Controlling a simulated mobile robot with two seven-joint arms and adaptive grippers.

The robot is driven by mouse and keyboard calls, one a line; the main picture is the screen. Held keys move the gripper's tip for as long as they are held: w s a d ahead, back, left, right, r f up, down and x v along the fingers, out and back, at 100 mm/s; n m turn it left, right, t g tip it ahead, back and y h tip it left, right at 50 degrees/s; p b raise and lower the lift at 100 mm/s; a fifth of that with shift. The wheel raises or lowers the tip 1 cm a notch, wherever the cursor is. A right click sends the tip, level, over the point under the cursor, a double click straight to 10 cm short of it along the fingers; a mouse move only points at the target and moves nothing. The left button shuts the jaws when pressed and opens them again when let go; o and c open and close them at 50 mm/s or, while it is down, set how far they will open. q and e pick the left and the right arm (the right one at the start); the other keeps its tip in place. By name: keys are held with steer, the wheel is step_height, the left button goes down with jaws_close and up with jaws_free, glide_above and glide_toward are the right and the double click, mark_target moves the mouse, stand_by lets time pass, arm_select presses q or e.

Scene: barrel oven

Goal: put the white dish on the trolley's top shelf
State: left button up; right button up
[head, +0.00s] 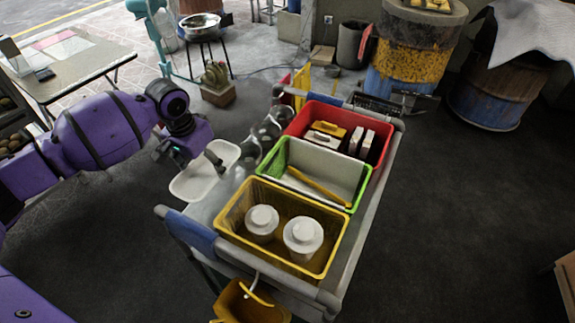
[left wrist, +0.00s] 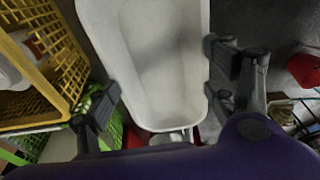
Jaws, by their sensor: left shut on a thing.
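The white dish (head: 192,184) is a long shallow tub with rounded ends. My left gripper (head: 212,158) is shut on it, and the dish shows between the fingers in the left wrist view (left wrist: 160,65). The dish is at the left side of the trolley, beside the yellow basket, and in the picture it overlaps the trolley's left edge. I cannot tell whether it touches the shelf. The trolley's top shelf (head: 212,207) shows as a bare grey strip left of the baskets. My right gripper is not in view.
The shelf holds a yellow basket (head: 336,246) with two white jars, a green-and-white bin (head: 349,207) and a red bin (head: 383,147). Several clear glass jars (head: 269,131) stand along its far left side. A blue-ended handle (head: 190,231) crosses the near end. Open floor lies right of the trolley.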

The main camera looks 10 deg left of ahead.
mark_target(210, 181)
arm_select(q)
steer(key=s+f, duration=0.1)
steer(key=d+f, duration=0.1)
steer(key=f, duration=0.1)
steer(key=s+f, duration=0.1)
steer(key=shift+s+d+f, duration=0.15)
steer(key=shift+s+d, duration=0.15)
steer(key=shift+d, duration=0.1)
steer(key=f, duration=0.2)
steer(key=s+f, duration=0.1)
steer(key=shift+d+f, duration=0.4)
steer(key=shift+w+f, duration=0.1)
steer(key=shift+f, duration=0.2)
steer(key=o, duration=1.3)
steer(key=shift+o, duration=0.2)
steer(key=r, duration=0.4)
steer(key=s+r+p, duration=0.1)
steer(key=r, duration=0.7)
steer(key=shift+s+a, duration=0.3)
steer(key=shift+a, duration=0.05)
